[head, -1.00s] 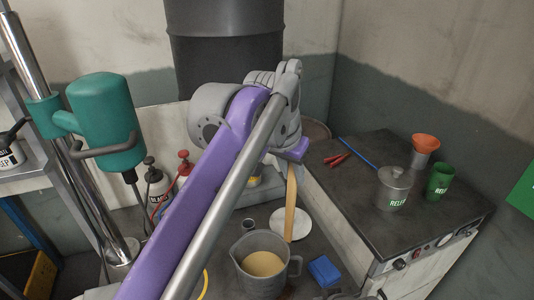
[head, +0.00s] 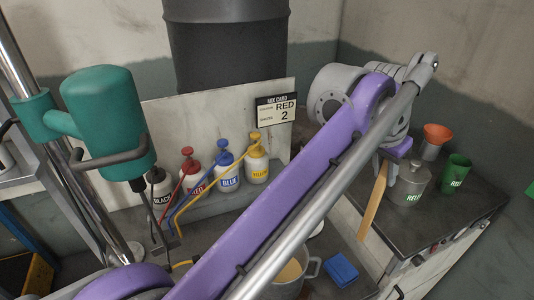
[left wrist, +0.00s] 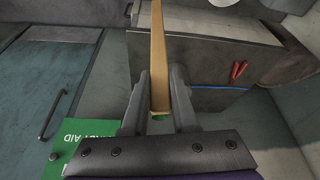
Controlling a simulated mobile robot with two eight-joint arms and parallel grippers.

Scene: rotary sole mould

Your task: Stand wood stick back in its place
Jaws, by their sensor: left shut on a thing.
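The wood stick (head: 374,203) is a flat, tan stick. It hangs down, tilted, from my left gripper (head: 383,158), in front of the right-hand counter in the head view. In the left wrist view the stick (left wrist: 158,60) runs between the two fingers of my left gripper (left wrist: 159,88), which is shut on it. The stick's place cannot be made out. My right gripper is not in view.
A grey jug (head: 313,266) with tan contents is partly hidden behind my left arm. A blue block (head: 341,269) lies beside it. A lidded grey pot (head: 412,184), green cup (head: 456,174) and orange funnel (head: 437,134) stand on the right counter (head: 402,240).

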